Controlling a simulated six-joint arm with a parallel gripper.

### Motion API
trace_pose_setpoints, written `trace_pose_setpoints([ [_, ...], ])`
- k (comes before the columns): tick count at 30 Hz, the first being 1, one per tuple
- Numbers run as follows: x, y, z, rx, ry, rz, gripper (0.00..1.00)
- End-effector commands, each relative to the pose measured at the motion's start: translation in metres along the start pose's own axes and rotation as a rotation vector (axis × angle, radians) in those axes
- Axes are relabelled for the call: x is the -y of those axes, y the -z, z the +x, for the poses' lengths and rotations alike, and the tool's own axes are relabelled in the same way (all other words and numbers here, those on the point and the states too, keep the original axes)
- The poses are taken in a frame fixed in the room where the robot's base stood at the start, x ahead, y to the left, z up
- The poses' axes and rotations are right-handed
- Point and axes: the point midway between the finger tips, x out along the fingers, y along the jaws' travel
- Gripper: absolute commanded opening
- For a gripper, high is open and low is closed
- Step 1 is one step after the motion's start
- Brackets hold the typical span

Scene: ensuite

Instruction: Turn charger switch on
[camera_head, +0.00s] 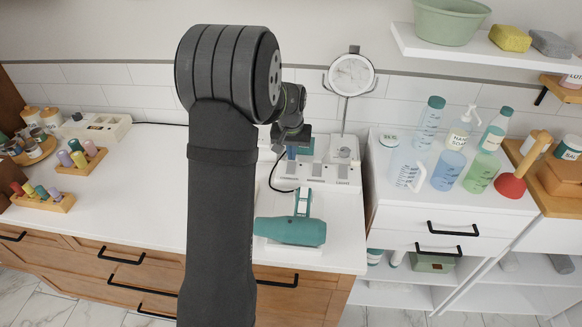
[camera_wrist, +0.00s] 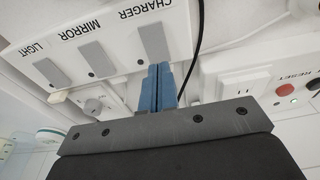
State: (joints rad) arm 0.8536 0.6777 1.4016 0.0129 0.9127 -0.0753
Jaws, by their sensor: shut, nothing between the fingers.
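The white switch panel (camera_wrist: 118,38) has three grey rocker switches labelled LIGHT, MIRROR and CHARGER, upside down in the wrist view. The charger switch (camera_wrist: 153,38) is on the right there, straight beyond my fingertips. The mirror switch (camera_wrist: 97,57) and light switch (camera_wrist: 52,72) are further left. My gripper (camera_wrist: 158,68) is shut and empty, its blue fingers together at the lower edge of the charger switch. I cannot tell whether they touch it, nor which way it is set. In the head view, my gripper (camera_head: 291,153) is over the left end of the panel (camera_head: 318,180).
A round mirror (camera_head: 351,75) stands behind the panel. A teal hair dryer (camera_head: 290,231) lies in front of it. A black cable (camera_wrist: 195,50) runs beside the charger switch. A socket unit with a red RESET button (camera_wrist: 284,90) is at the right in the wrist view.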

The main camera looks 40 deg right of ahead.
Motion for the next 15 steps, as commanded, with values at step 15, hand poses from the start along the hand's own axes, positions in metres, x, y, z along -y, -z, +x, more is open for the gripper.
trace_pose_setpoints([
  [15, 0.0, -0.0005, 0.0032, 0.0, 0.0, 0.0, 0.0],
])
